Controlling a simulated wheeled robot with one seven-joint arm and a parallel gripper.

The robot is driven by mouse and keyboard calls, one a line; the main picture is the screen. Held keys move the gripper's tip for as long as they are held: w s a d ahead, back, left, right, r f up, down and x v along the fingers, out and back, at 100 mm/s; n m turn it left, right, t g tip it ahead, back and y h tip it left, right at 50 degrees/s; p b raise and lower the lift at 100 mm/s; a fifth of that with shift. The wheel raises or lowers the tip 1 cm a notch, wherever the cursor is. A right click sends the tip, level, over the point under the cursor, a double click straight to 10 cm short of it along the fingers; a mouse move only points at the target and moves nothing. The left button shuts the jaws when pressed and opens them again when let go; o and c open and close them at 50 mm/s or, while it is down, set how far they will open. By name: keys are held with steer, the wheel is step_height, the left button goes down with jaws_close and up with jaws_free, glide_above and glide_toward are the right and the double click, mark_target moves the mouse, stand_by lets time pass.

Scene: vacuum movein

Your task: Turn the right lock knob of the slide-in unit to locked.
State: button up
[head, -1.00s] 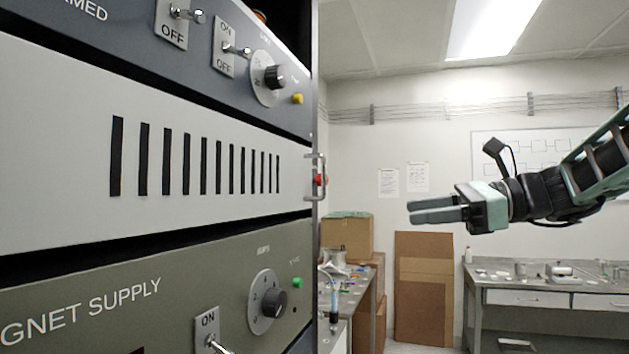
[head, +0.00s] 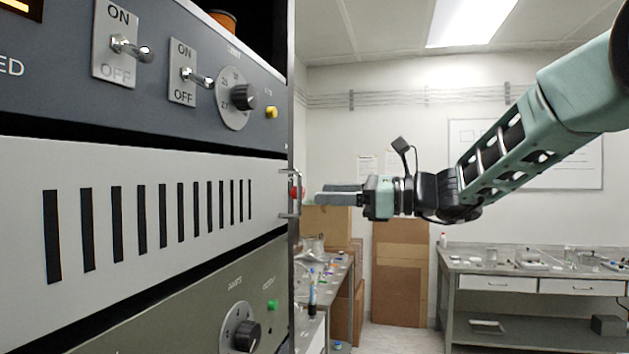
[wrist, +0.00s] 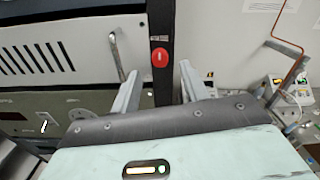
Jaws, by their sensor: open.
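The slide-in unit (head: 150,205) is a pale panel with black vent slots, between a blue-grey unit and a green-grey unit. Its right lock knob is red (wrist: 160,58), round, with a short pale mark that looks about upright in the wrist view. In the head view the knob (head: 297,192) shows edge-on at the rack's right edge. A metal handle (wrist: 118,57) stands left of it. My gripper (head: 318,194) is open and empty in front of the knob. In the wrist view the knob lies beyond and between the fingertips (wrist: 160,72), seemingly untouched.
The upper unit has toggle switches and a dial (head: 237,98); the lower unit has another dial (head: 241,330). A bench with small items (head: 330,275) and cardboard boxes (head: 325,225) stand behind. An orange pipe (wrist: 290,60) shows right of the rack in the wrist view.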

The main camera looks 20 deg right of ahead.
steer(key=shift+p+x, duration=0.6)
steer(key=shift+x, duration=1.35)
steer(key=shift+d, duration=0.1)
jaws_close()
steer(key=shift+f+n+b, duration=0.2)
steer(key=shift+n+b, duration=0.1)
steer(key=shift+b, duration=0.45)
steer(key=n+b, duration=1.7)
steer(key=b, duration=1)
steer(key=shift+r+n+b, duration=0.1)
steer(key=shift+n+b, duration=0.2)
